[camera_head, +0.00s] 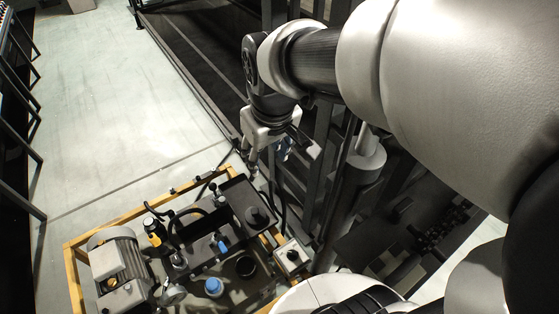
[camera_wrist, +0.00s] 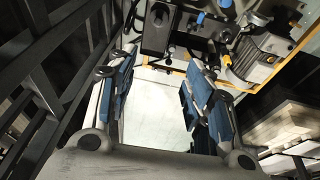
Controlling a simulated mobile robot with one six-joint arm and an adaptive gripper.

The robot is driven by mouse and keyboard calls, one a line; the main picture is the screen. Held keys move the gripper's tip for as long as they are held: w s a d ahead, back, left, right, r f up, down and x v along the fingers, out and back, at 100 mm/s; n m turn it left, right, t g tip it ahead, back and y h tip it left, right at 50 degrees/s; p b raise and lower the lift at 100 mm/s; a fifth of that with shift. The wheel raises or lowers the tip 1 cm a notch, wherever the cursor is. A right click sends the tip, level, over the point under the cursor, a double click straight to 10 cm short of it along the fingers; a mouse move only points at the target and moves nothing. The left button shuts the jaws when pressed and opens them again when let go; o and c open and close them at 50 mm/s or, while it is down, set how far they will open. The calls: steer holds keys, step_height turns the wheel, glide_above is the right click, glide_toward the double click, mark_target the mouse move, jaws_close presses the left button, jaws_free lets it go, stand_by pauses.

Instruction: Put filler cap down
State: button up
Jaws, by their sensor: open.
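My gripper (camera_head: 268,150) hangs above the back right corner of the hydraulic unit in the head view. In the wrist view its two blue-padded fingers (camera_wrist: 160,60) stand wide apart with nothing held between them. A round blue cap (camera_head: 213,286) sits at the front of the unit in the head view. A black round cap (camera_head: 257,217) sits on the unit's dark tank top (camera_head: 232,205), below my gripper in the picture; I cannot tell which of these is the filler cap. A dark round cup or opening (camera_head: 245,266) is nearby.
The unit has a yellow frame (camera_head: 72,272), a grey motor (camera_head: 115,262), hoses and a small blue fitting (camera_head: 222,247). A grey switch box (camera_head: 291,256) stands at its right. Dark upright bars (camera_wrist: 55,85) are close on the left in the wrist view. Pale floor (camera_head: 105,120) is clear.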

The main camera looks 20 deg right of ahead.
steer(key=s+r+m+t, duration=0.1)
steer(key=s+r+m, duration=0.1)
steer(key=s, duration=1.2)
steer(key=shift+s, duration=0.2)
steer(key=shift+c, duration=0.2)
